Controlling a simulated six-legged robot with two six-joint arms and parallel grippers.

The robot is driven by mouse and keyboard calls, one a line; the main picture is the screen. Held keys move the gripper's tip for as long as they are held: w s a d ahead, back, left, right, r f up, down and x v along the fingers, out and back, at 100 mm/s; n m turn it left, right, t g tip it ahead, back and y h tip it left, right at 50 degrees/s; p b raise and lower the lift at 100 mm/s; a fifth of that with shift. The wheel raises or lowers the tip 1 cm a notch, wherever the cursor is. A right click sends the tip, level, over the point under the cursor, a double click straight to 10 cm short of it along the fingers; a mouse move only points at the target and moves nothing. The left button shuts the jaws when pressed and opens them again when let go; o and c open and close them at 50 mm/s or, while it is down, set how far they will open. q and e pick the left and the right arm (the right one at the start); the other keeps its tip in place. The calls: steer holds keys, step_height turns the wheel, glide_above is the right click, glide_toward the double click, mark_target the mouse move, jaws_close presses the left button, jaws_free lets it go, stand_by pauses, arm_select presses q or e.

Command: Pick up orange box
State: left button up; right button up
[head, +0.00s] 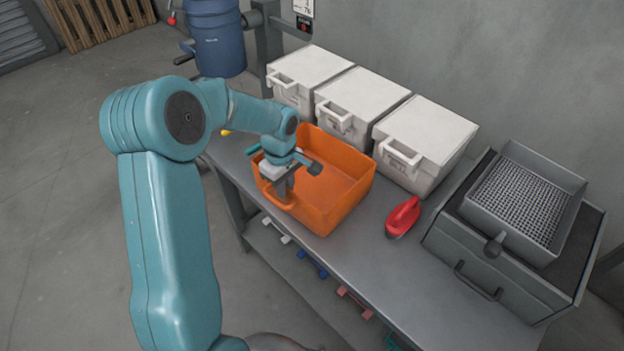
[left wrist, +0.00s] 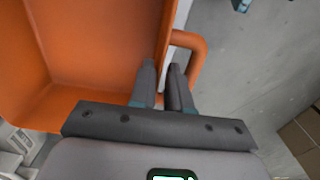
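The orange box (head: 345,195) is an open, empty-looking bin on the grey workbench, with a loop handle on its near-left side. It also shows in the left wrist view (left wrist: 95,45), with the handle (left wrist: 203,50) at its right wall. My left gripper (head: 282,192) reaches down at that handle side. In the left wrist view, its two dark fingers (left wrist: 162,78) are close together, one inside the box and one in the handle opening, with the wall between them. The gripper looks shut on this wall. My right gripper is not in view.
Several white lidded bins (head: 425,135) stand behind the box along the wall. A red scoop-like tool (head: 403,217) lies right of the box. A grey case with a mesh tray (head: 525,200) fills the bench's right end. A blue barrel (head: 217,40) stands behind left.

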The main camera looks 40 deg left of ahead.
arm_select(q)
steer(key=f, duration=0.2)
steer(key=shift+w+f, duration=0.2)
steer(key=shift+f, duration=0.15)
steer(key=shift+s+f, duration=0.2)
steer(key=shift+w, duration=0.2)
jaws_close()
steer(key=shift+r, duration=0.1)
